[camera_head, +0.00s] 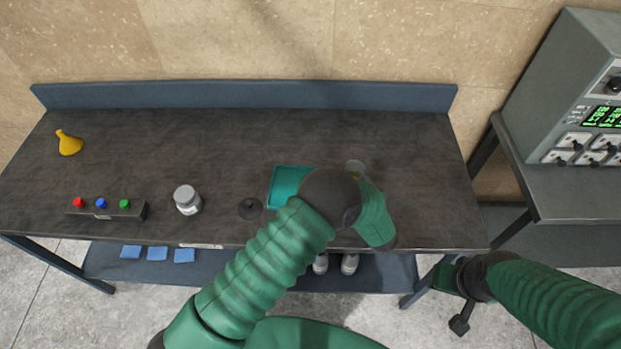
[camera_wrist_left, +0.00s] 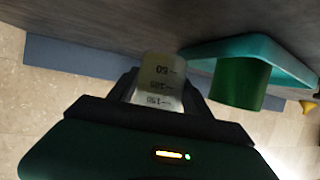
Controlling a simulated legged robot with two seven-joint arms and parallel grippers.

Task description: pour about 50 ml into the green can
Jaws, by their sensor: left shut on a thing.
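My left gripper (camera_wrist_left: 160,95) is shut on a clear measuring beaker (camera_wrist_left: 160,75) with printed volume marks. In the head view the beaker (camera_head: 355,166) shows only as a small pale rim beyond my left wrist. The green can (camera_wrist_left: 240,83) is beside the beaker in the wrist view, apart from it, at the teal tray (camera_wrist_left: 282,55). My arm hides the can in the head view, where part of the tray (camera_head: 283,187) shows. I cannot tell the liquid level. My right gripper (camera_head: 460,325) hangs in front of the table, its jaws unclear.
A lidded grey jar (camera_head: 187,200), a dark knobbed lid (camera_head: 250,208), a button box (camera_head: 107,208) and a yellow funnel (camera_head: 69,143) stand left on the table. A grey instrument (camera_head: 570,95) stands right. The table's back middle is clear.

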